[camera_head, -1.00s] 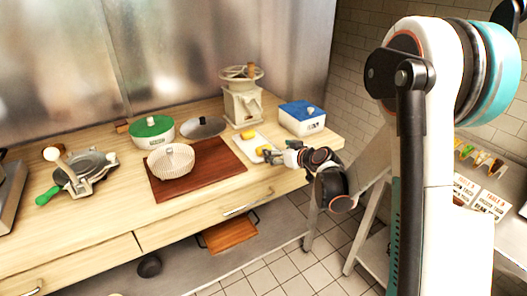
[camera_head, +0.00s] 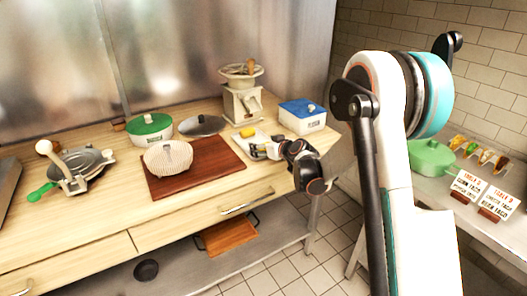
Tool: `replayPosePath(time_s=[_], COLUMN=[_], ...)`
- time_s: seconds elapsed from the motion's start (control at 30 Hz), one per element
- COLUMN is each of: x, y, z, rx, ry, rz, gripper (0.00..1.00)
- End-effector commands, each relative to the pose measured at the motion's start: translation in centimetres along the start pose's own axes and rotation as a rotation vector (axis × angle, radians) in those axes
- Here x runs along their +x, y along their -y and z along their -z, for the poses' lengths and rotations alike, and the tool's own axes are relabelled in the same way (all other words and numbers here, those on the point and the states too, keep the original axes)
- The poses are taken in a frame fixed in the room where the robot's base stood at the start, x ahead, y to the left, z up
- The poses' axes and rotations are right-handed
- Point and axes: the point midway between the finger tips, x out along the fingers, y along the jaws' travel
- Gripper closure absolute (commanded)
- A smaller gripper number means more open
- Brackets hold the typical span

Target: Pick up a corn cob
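A yellow corn cob (camera_head: 248,132) lies at the back end of a white tray (camera_head: 238,141) on the wooden counter. My gripper (camera_head: 260,151) is low at the front part of the tray, in front of this cob and apart from it. A second yellow piece, seen there earlier, is mostly or wholly hidden by my gripper. The fingers are small and blurred against the tray, so I cannot tell whether they are open, shut or touching anything.
A brown board (camera_head: 205,168) with a ribbed pale basket (camera_head: 168,158) is to the left. A blue-lidded box (camera_head: 302,115) stands close on the right, a cream grinder (camera_head: 242,100) behind. A green-lidded pot (camera_head: 150,128) and dark lid (camera_head: 201,125) are farther left.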

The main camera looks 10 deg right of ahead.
Motion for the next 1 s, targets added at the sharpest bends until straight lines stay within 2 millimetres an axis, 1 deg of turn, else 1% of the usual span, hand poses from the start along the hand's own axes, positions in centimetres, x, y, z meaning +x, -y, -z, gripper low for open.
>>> replayPosePath(time_s=[0.1,0.13,0.33,0.63,0.77,0.87,1.0], x=[-0.1,-0.1,-0.1,-0.1,-0.3,-0.6,-1.4], y=[0.0,0.0,0.0,0.0,0.0,0.0,0.0], z=[0.1,0.1,0.1,0.1,0.4,1.1,3.0], rx=[0.000,0.000,0.000,0.000,0.000,0.000,0.000], ry=[0.000,0.000,0.000,0.000,0.000,0.000,0.000], rz=[0.000,0.000,0.000,0.000,0.000,0.000,-0.001], gripper=[0.27,0.29,0.74,0.74,0.74,0.75,0.75])
